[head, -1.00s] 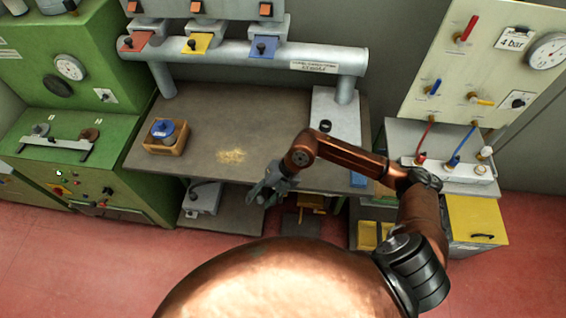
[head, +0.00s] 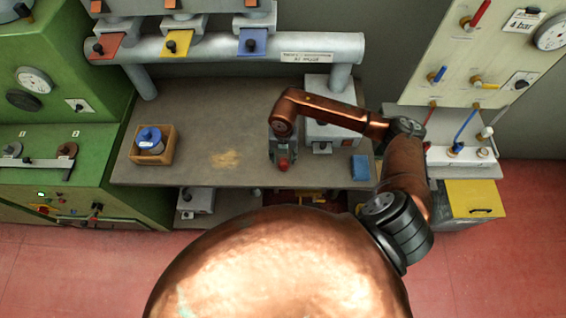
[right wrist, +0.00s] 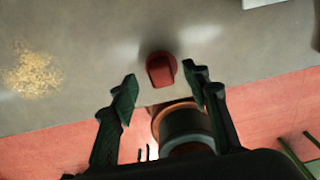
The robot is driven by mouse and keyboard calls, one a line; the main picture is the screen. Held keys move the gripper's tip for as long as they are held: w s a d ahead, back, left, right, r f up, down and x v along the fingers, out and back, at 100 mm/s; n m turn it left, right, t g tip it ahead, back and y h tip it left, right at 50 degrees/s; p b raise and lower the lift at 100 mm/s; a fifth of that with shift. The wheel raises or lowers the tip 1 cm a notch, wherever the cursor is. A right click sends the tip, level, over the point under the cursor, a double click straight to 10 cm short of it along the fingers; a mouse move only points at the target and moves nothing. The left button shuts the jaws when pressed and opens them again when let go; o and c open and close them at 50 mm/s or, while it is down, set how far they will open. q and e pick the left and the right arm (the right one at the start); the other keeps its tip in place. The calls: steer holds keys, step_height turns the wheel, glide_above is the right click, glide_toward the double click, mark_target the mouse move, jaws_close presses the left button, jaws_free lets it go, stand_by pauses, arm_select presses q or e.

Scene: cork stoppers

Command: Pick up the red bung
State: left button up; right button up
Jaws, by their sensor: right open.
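The red bung (head: 283,164) is on the grey workbench (head: 205,105) near its front edge. In the right wrist view the bung (right wrist: 161,68) appears just beyond and between the open fingers, with a gap on both sides. My right gripper (head: 283,152) is over the bench at the bung, and its open fingers also show in the right wrist view (right wrist: 165,83). The head view does not show clearly how far the fingertips are from the bung. My left gripper is not in view.
A wooden box (head: 167,157) holding a blue-topped spool (head: 149,139) stands at the bench's left. Yellowish crumbs (head: 225,159) lie left of the bung. A blue block (head: 361,168) and a grey box (head: 330,136) are to the right. A grey pipe (head: 220,48) runs along the back.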

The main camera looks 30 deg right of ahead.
mark_target(283, 160)
step_height(283, 160, down, 3)
steer(key=shift+w+d+r, duration=0.15)
steer(key=shift+f, duration=0.65)
steer(key=c, duration=0.8)
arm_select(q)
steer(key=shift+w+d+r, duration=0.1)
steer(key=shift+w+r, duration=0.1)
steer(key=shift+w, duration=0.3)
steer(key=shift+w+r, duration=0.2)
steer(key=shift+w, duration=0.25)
arm_select(e)
steer(key=shift+c, duration=0.5)
